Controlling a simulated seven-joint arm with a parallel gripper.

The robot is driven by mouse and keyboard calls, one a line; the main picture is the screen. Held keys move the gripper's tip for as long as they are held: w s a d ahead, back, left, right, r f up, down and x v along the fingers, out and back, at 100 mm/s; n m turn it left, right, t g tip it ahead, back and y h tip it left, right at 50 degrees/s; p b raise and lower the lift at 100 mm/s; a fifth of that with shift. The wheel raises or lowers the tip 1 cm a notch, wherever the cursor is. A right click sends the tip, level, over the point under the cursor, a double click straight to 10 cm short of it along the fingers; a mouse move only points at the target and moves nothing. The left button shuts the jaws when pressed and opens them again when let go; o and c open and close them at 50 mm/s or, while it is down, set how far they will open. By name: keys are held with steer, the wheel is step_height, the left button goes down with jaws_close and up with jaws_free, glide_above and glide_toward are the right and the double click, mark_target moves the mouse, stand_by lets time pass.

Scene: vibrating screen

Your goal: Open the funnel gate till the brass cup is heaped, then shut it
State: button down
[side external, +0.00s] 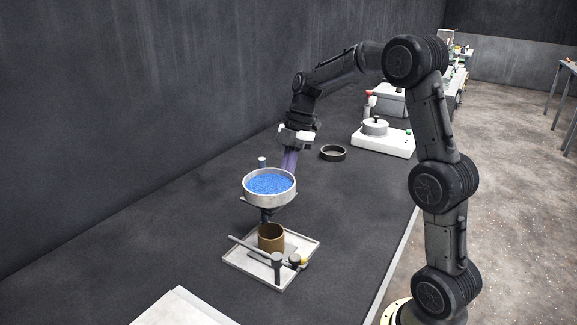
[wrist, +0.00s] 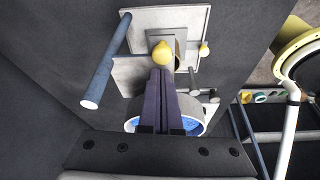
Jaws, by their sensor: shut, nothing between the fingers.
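The funnel (side external: 269,200) is a round pale bowl full of blue granules (side external: 268,183) on a dark stem. The brass cup (side external: 271,240) stands upright below it on a pale tray (side external: 243,263); I see no blue at its mouth. My gripper (side external: 289,162) is behind the funnel, pointing down. The fingers hide part of the funnel (wrist: 140,124). The gate itself is not clearly visible.
A small post (side external: 262,162) stands behind the funnel. A bar and short posts (side external: 277,268) sit at the tray's front. A black ring dish (side external: 333,153) and a white scale-like device (side external: 383,141) are farther back. The bench left of the funnel is clear.

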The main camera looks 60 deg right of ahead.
steer(key=shift+f, duration=0.1)
steer(key=d, duration=0.3)
steer(key=shift+d, duration=0.4)
steer(key=v, duration=1)
stand_by(0.4)
